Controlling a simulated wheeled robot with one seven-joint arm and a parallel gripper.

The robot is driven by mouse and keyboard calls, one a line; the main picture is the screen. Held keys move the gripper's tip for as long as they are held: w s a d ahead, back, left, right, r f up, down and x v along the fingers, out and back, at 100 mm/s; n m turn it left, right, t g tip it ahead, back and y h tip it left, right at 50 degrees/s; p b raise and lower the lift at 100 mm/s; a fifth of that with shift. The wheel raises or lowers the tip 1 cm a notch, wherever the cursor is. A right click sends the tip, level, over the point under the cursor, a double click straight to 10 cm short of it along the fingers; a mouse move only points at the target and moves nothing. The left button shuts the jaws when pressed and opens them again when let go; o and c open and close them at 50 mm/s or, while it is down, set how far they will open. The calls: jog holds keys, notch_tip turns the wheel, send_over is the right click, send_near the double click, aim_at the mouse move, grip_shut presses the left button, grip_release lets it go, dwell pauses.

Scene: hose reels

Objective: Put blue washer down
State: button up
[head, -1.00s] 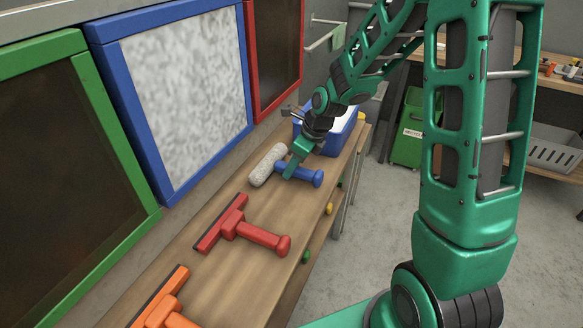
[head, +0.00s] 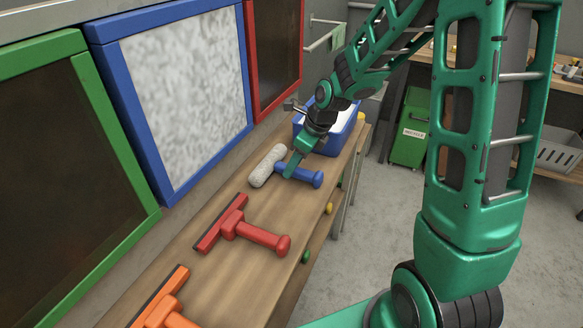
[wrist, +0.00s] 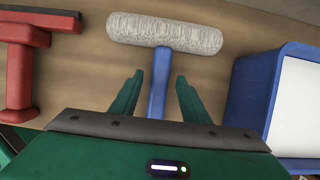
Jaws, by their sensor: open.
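The blue washer has a fuzzy grey-white roller head (head: 267,166) and a blue handle (head: 311,177). It lies on the wooden bench (head: 232,281), head toward the framed panels and handle toward the bench's front edge. My gripper (head: 289,171) is low over the handle. In the wrist view, my gripper (wrist: 159,80) is open, with one green finger on each side of the blue handle (wrist: 158,92) and a gap on both sides. The roller head (wrist: 166,32) lies beyond the fingertips. The handle's end is hidden under my gripper in the wrist view.
A red squeegee (head: 240,229) and an orange squeegee (head: 166,308) lie on the bench nearer to me. A blue bin (head: 339,139) with white inside stands just beyond the washer. Blue-framed (head: 104,58) and other coloured panels line the wall.

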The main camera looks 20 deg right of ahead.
jog(key=v, duration=1)
jog(key=s+d+n+g+h, duration=0.1)
jog(key=s+d+n, duration=0.3)
jog(key=s+n, duration=0.3)
jog(key=s+d+r+n+g+h, duration=0.1)
jog(key=s+d+n, duration=0.4)
jog(key=s, duration=0.8)
jog(key=s+d+r+n+g+h, duration=0.1)
jog(key=s+d+n, duration=0.4)
jog(key=s+n, duration=0.3)
jog(key=shift+s+n, duration=0.3)
jog(key=shift+s, duration=0.6)
jog(key=shift+r, duration=0.15)
jog(key=shift+w+f, duration=0.25)
jog(key=shift+w, duration=0.4)
jog(key=shift+o, duration=0.4)
